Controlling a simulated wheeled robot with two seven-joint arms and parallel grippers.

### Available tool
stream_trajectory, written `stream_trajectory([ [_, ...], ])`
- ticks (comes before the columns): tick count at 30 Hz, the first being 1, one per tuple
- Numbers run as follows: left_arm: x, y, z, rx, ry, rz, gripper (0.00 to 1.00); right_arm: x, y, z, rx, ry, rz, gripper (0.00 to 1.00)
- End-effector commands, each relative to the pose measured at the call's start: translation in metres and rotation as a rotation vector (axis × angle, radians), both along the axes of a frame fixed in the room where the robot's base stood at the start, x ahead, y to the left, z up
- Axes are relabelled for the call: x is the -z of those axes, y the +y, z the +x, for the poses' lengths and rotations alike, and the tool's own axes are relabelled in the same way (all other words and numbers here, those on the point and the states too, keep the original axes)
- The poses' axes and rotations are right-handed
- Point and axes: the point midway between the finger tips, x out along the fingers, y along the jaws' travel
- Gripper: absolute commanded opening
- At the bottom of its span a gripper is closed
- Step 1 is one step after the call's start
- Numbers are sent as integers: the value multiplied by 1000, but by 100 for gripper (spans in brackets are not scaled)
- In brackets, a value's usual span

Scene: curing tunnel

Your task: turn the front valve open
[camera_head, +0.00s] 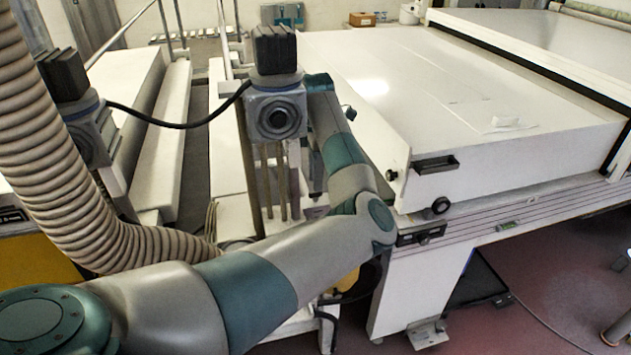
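My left arm comes in from the lower left, bends at a grey and teal elbow and runs up and away. Its far end, my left wrist (319,84), is beside and partly behind a grey motor-like block (276,114) with a ribbed black cap. The fingers of my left gripper are hidden, so I cannot see whether they are open or on anything. I cannot pick out a front valve for certain. A round black knob (440,205) sits on the white machine's front, to the right of my arm. My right gripper is not in view.
A wide white machine (480,92) with a black handle (436,164) fills the right side. A ribbed hose (62,150) hangs at the left, near a second black-capped block (64,76). A black cable links the blocks. Red floor (560,260) shows at lower right.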

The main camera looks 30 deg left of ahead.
Motion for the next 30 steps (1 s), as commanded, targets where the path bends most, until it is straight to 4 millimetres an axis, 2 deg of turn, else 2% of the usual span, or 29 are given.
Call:
stream_trajectory([
  [1,5,0,-1,0,3,0,27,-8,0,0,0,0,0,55],
  [9,32,0,0,0,-1,-1,27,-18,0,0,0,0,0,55],
  [20,37,0,0,-1,-1,0,27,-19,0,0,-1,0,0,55],
  [24,37,0,0,-1,-1,0,0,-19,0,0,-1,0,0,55],
  [30,37,0,0,-2,-1,0,0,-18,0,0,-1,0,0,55],
])
